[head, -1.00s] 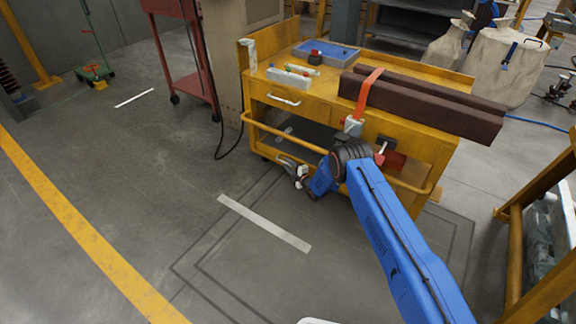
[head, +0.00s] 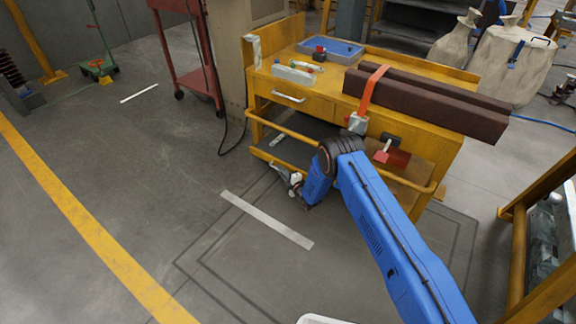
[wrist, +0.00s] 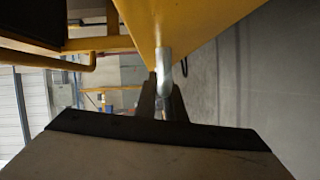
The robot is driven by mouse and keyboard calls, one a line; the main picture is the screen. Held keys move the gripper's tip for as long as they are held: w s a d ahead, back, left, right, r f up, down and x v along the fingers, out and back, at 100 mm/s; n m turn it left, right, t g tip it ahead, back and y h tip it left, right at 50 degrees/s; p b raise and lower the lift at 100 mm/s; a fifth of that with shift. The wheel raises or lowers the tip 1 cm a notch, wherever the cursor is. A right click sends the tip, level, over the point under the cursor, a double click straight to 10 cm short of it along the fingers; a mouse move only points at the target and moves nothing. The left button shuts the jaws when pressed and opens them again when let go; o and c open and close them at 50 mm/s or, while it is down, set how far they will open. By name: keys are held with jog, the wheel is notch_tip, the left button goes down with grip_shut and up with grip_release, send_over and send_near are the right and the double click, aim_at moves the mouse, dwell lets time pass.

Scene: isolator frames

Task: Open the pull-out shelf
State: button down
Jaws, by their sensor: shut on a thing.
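The pull-out shelf (head: 262,155) is the low yellow board of the yellow cart (head: 318,106), below the drawer and the front rail. My gripper (head: 285,174) is low at the front edge of this shelf, partly hidden behind my blue arm. In the wrist view, the grey fingers of my gripper (wrist: 162,103) are closed around a silver bar handle (wrist: 163,66). The handle is fixed to a yellow panel (wrist: 195,30), seen from close by. The right part of the shelf is hidden by my arm.
The yellow front rail (head: 285,130) runs above my gripper. Dark brown beams (head: 430,102) with an orange strap overhang the cart's right end. A red trolley (head: 188,60) stands at the back left.

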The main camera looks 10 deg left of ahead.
jog(key=s+a, duration=0.3)
jog(key=s, duration=0.6)
jog(key=s+a, duration=0.3)
jog(key=s, duration=0.6)
jog(key=shift+a, duration=0.25)
jog(key=c, duration=1.8)
grip_release()
jog(key=shift+c, duration=0.2)
jog(key=v, duration=1.7)
jog(key=shift+s, duration=0.15)
jog(key=shift+d, duration=0.1)
